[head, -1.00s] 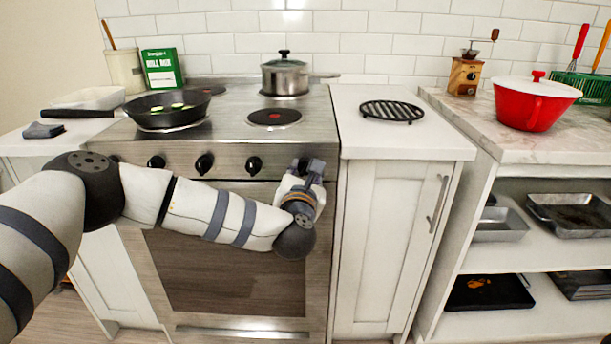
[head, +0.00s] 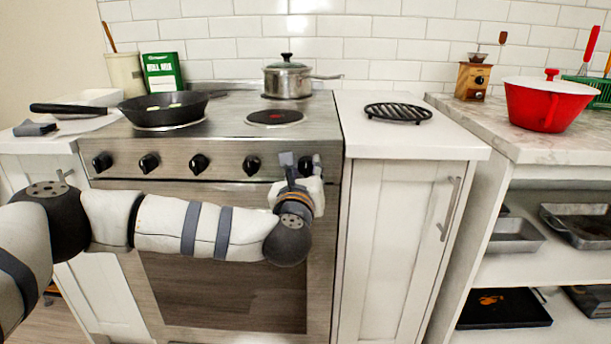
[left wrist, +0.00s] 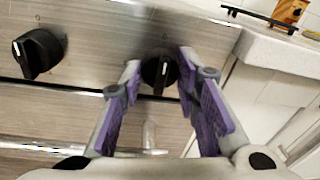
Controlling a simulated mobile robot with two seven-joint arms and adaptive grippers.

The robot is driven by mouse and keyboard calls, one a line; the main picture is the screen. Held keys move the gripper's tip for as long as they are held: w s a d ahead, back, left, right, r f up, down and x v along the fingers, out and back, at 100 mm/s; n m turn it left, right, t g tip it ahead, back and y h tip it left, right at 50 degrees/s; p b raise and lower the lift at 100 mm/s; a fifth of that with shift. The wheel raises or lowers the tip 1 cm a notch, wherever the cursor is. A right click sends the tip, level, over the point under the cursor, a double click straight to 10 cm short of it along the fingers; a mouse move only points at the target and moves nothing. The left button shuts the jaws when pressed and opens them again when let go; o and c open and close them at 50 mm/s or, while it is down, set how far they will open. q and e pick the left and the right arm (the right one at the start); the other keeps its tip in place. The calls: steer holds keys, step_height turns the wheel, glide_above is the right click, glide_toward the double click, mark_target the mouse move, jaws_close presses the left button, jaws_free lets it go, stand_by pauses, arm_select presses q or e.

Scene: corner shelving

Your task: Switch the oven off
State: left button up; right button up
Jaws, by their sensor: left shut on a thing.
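The steel oven (head: 240,270) has a row of black knobs on its front panel. My left gripper (head: 303,164) is at the right end of this panel, its fingers around the rightmost knob (head: 305,165). In the left wrist view, this black knob (left wrist: 158,74) sits between the fingertips, one on each side, and the gripper is shut on it. A short light mark shows on the knob's face. The neighbouring knob (left wrist: 38,53) is free, to the left. My left forearm crosses in front of the oven door. My right gripper is not in view.
A black pan (head: 165,108) and a lidded steel pot (head: 287,80) stand on the cooktop. A black trivet (head: 398,112) lies on the white counter to the right. A red pot (head: 548,103) stands on the marble counter. The cabinet door handle (head: 447,208) sticks out right of the oven.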

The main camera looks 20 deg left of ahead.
arm_select(q)
steer(key=shift+r, duration=0.1)
stand_by(0.3)
steer(key=o, duration=1.2)
steer(key=shift+c, duration=0.2)
steer(key=shift+s+d, duration=0.1)
steer(key=shift+s, duration=0.2)
steer(key=v, duration=1.1)
steer(key=shift+s, duration=0.25)
